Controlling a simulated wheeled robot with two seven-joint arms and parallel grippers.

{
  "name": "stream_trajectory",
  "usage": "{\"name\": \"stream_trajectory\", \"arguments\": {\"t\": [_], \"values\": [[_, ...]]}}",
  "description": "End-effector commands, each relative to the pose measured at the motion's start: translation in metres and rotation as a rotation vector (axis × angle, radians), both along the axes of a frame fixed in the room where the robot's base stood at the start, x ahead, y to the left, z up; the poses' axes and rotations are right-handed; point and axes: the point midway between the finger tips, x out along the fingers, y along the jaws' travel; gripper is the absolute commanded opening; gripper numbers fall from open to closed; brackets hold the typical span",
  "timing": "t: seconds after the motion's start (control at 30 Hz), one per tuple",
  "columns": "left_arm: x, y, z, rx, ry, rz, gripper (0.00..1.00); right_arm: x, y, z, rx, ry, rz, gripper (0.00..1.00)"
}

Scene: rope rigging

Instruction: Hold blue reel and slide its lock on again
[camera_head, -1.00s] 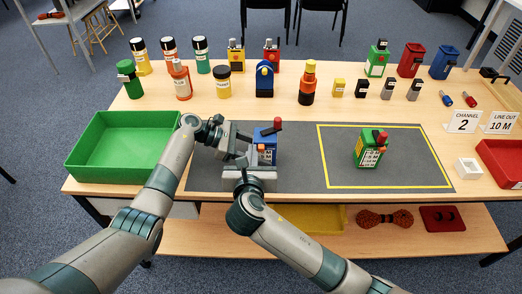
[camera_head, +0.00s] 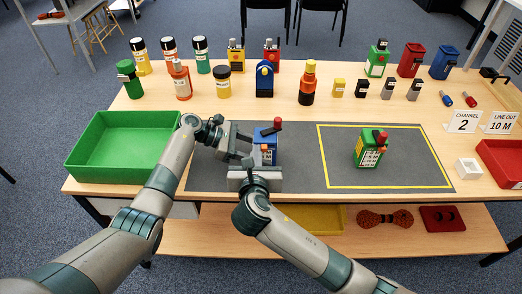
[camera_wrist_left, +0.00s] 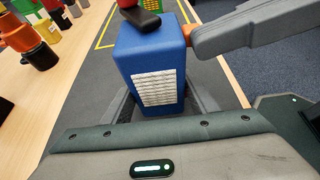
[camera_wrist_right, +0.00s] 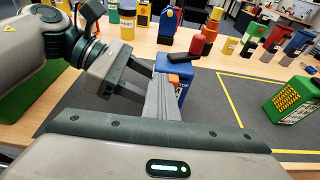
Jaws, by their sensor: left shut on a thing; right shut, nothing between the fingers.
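The blue reel (camera_head: 266,139) stands upright on the grey mat, with a red-knobbed dark crank on top and a white label; it fills the middle of the left wrist view (camera_wrist_left: 149,50). My left gripper (camera_head: 248,156) is shut on the reel's body, one finger on each side. A small orange lock (camera_wrist_left: 193,35) sticks out from the reel's side; it also shows in the right wrist view (camera_wrist_right: 173,78). My right gripper (camera_wrist_right: 164,92) is shut and empty, its fingertips right at the lock. I cannot tell whether they touch it.
A green reel (camera_head: 370,148) stands inside the yellow-outlined area to the right. A green tray (camera_head: 120,145) is at the left and a red tray (camera_head: 500,160) at the right edge. Several bottles and reels line the back. The mat between the two reels is clear.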

Motion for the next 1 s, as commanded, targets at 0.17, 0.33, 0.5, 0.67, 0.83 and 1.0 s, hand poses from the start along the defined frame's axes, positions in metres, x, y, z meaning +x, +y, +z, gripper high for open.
{"name": "stream_trajectory", "arguments": {"t": [0.17,0.33,0.5,0.67,0.83,1.0], "values": [[0.0,0.001,-0.001,0.001,0.001,0.0,0.27,0.0,-0.001,0.0,0.0,0.0,-0.001,0.0],[0.0,0.001,-0.001,0.001,0.001,0.0,0.27,0.0,-0.001,0.0,0.0,0.0,-0.001,0.0],[0.0,0.001,-0.001,0.001,0.001,0.0,0.27,0.0,-0.002,0.0,0.0,0.0,-0.001,0.0],[0.0,0.001,-0.001,0.001,0.001,0.0,0.27,0.0,-0.005,0.0,0.0,0.0,-0.001,0.0],[0.0,0.001,-0.001,0.002,0.001,0.0,0.27,0.0,-0.008,0.0,-0.001,0.0,-0.002,0.0],[0.0,0.001,-0.001,0.001,0.001,0.0,0.27,0.0,-0.011,0.0,-0.002,0.0,-0.002,0.0]]}}
